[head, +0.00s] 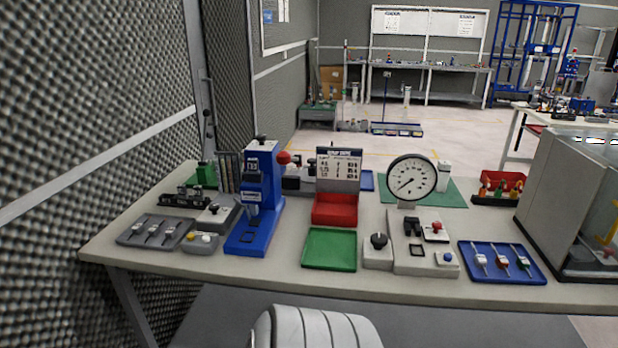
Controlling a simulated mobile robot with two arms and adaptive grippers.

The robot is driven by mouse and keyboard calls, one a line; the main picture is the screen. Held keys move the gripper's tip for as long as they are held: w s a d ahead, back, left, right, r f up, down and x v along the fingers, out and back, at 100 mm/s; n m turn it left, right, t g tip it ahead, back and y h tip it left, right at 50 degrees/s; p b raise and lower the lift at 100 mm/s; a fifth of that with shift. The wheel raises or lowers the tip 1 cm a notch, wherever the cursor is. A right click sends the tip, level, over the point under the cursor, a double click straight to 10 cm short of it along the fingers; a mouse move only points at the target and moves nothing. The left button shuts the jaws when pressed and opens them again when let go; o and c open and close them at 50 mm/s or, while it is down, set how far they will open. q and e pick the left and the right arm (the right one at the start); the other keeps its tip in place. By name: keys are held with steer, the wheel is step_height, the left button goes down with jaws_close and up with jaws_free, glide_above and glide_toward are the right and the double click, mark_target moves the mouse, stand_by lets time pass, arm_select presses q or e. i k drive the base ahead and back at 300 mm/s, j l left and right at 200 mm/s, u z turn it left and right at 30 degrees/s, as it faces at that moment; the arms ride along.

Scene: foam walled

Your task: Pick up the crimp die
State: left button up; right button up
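I cannot pick out the crimp die for certain; several parts on the bench are too small to tell. A blue bench press (262,190) with a red knob stands left of centre on the bench. A dark rack with small metal parts (185,198) lies to its left. In front of that rack are a grey tray (126,238) with several small pale tools and a small grey block (214,214) with a dark top. Neither of my grippers is in the head view.
The pale bench (290,277) also carries an empty green tray (330,249), a red bin (336,209), a dial gauge (411,176), a blue tray (500,263) and a grey cabinet (560,190). A white ribbed chair back (315,330) seems to stand in front. Foam walls close the left side.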

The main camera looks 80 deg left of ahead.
mark_target(252, 164)
steer(key=u, duration=3.4)
